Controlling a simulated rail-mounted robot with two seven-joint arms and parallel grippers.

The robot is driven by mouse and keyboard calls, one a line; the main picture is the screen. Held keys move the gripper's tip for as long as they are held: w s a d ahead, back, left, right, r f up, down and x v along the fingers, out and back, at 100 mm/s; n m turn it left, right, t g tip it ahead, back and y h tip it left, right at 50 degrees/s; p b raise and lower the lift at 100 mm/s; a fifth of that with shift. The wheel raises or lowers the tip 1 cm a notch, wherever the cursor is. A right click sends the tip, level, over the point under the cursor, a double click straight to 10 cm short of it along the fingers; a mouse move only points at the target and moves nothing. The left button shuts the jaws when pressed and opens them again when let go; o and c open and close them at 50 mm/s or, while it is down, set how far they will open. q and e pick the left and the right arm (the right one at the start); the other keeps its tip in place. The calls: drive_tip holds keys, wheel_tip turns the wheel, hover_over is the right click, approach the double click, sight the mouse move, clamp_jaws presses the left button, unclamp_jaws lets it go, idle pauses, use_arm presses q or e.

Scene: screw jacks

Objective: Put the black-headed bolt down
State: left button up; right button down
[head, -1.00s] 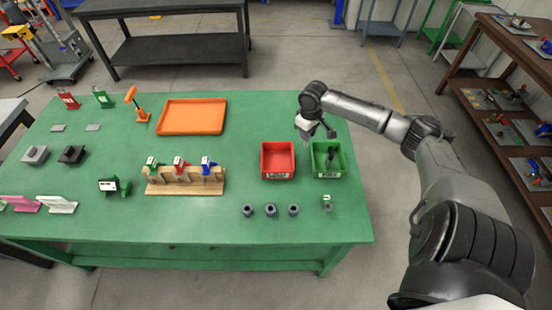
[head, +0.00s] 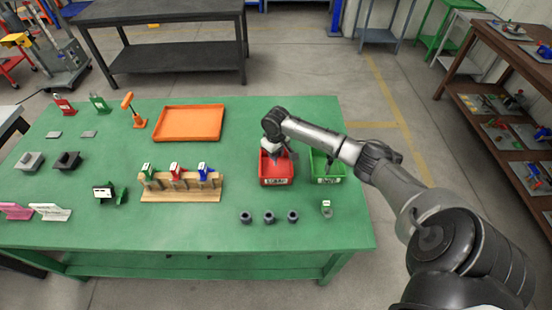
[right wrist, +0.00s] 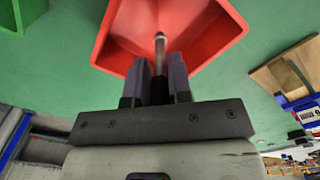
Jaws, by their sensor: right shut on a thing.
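My right gripper (head: 277,154) is over the red bin (head: 276,180), pointing down. In the right wrist view my right gripper (right wrist: 160,62) is shut on a bolt (right wrist: 160,46). The bolt's grey shank sticks out past the fingertips toward the red bin (right wrist: 215,30); its head is hidden between the fingers, so I cannot see its colour. I cannot tell whether the shank touches the bin floor. My left gripper is not in view.
The green bin (head: 327,179) stands right beside the red bin, with dark items in it. Several grey cylinders (head: 269,217) stand in front. A wooden rack (head: 180,195) with coloured pieces is to the left. An orange tray (head: 188,124) lies at the back.

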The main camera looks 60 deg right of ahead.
wheel_tip(320, 180, down, 2)
drive_tip(key=shift+f, duration=0.35)
drive_tip(key=shift+f, duration=0.1)
drive_tip(key=c, duration=1)
unclamp_jaws()
drive_tip(key=shift+c, duration=0.2)
